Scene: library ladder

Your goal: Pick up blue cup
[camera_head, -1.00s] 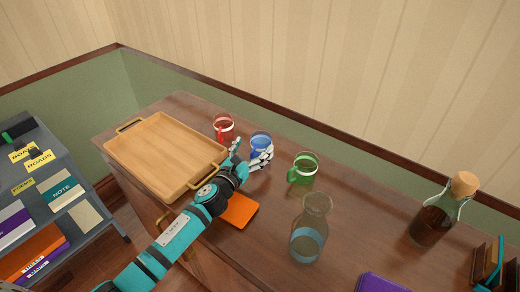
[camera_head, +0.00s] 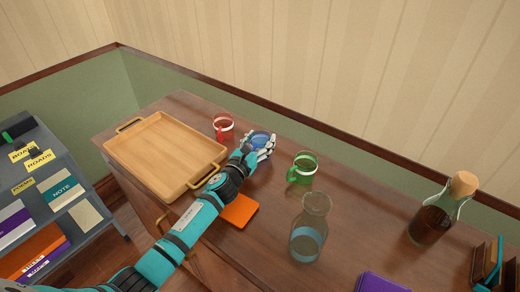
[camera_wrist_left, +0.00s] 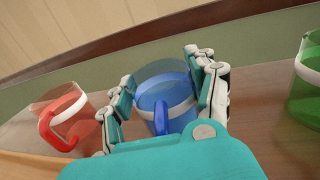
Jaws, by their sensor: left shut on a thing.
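The blue cup (camera_head: 262,137) stands on the brown tabletop between a red cup and a green cup. In the left wrist view the blue cup (camera_wrist_left: 165,95) sits between the fingers, with its handle towards the palm. My left gripper (camera_head: 259,146) is shut around the cup, a finger on each side; it also shows in the left wrist view (camera_wrist_left: 165,92). The fingers hide part of the cup's sides and lower body in the head view. Whether the cup is clear of the table is hard to tell. My right gripper is not in view.
The red cup (camera_head: 223,127) is close on the left and the green cup (camera_head: 303,169) on the right. A wooden tray (camera_head: 160,150) lies at left. A glass carafe (camera_head: 310,228), orange pad (camera_head: 239,211) and corked bottle (camera_head: 434,215) stand or lie nearer and right.

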